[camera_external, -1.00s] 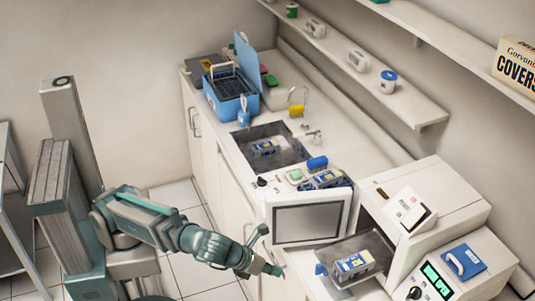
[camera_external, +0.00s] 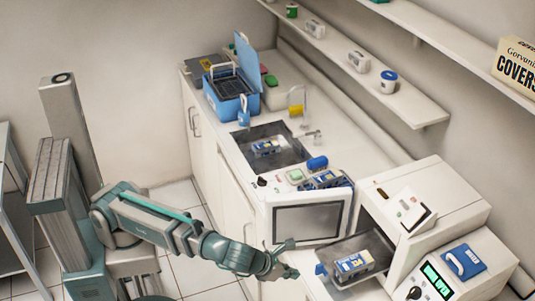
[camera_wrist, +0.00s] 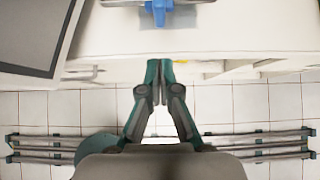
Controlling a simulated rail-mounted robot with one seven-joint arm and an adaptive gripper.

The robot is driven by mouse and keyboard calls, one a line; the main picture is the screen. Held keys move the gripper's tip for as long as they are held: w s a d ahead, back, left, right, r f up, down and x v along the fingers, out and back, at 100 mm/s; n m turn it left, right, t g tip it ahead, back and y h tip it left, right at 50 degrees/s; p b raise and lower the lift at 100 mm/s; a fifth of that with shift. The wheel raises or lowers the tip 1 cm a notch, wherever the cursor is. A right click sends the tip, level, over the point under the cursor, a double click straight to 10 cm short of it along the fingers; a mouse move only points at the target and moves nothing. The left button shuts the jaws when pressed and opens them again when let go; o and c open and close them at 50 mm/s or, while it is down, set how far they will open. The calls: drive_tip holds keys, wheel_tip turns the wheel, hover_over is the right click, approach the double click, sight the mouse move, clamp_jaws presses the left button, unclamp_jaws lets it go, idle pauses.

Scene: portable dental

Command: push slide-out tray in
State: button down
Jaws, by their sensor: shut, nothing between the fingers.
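The slide-out tray (camera_external: 338,250) is a grey metal tray that sticks out of the open white machine (camera_external: 445,199) at the right. It carries blue-and-white packages (camera_external: 353,264) and has a blue handle (camera_external: 320,270) at its front. In the wrist view, the blue handle (camera_wrist: 159,12) shows at the top centre, with only the tray's front edge visible. My gripper (camera_external: 294,272) is in front of the handle, to its left in the external view, and apart from it. In the wrist view, my gripper (camera_wrist: 159,63) has its fingers together with nothing between them, pointing toward the handle.
The machine's open door (camera_external: 308,222) stands left of the tray, close to my gripper; it fills the upper left of the wrist view. A sink (camera_external: 268,148) and a blue box (camera_external: 230,95) are farther along the counter. The floor in front is clear.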

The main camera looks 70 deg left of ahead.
sight(315, 272)
drive_tip(key=shift+w+a+f+p, duration=0.1)
drive_tip(key=shift+w+f+p, duration=0.1)
drive_tip(key=shift+w, duration=0.65)
drive_tip(key=shift+w+a+f+p, duration=0.15)
drive_tip(key=shift+w+f+p, duration=0.1)
drive_tip(key=shift+w, duration=0.6)
drive_tip(key=shift+w+a+f+p, duration=0.1)
drive_tip(key=shift+w+f+p, duration=0.1)
drive_tip(key=shift+w, duration=0.65)
